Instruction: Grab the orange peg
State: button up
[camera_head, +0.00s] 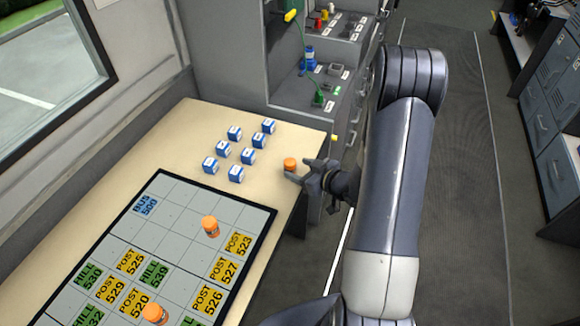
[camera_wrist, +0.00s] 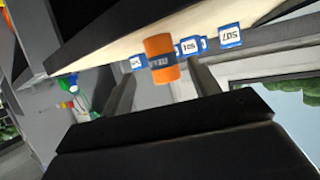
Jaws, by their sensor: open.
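An orange peg (camera_head: 290,164) stands upright on the wooden table near its right edge in the head view. In the wrist view this orange peg (camera_wrist: 161,60), with a dark label band, shows between and beyond my finger tips. My gripper (camera_head: 300,172) is open beside the peg, reaching from the right. Its two fingers (camera_wrist: 160,85) are apart in the wrist view, with nothing held. Two more orange pegs stand on the gridded board: one upper peg (camera_head: 210,226) and one lower peg (camera_head: 154,313).
Several blue-and-white blocks (camera_head: 248,156) stand on the table left of the peg. The board (camera_head: 176,200) carries yellow, green and blue labels. A grey console (camera_head: 285,92) with connectors stands behind the table. A window is at the left; the aisle floor at right is open.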

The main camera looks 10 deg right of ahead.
aim_at(294, 168)
jog(key=x, duration=0.4)
jog(key=shift+w+a+f+p, duration=0.1)
jog(key=shift+a+f+p, duration=0.05)
jog(key=shift+a+p, duration=0.25)
jog(key=shift+d, duration=0.1)
jog(key=c, duration=1.1)
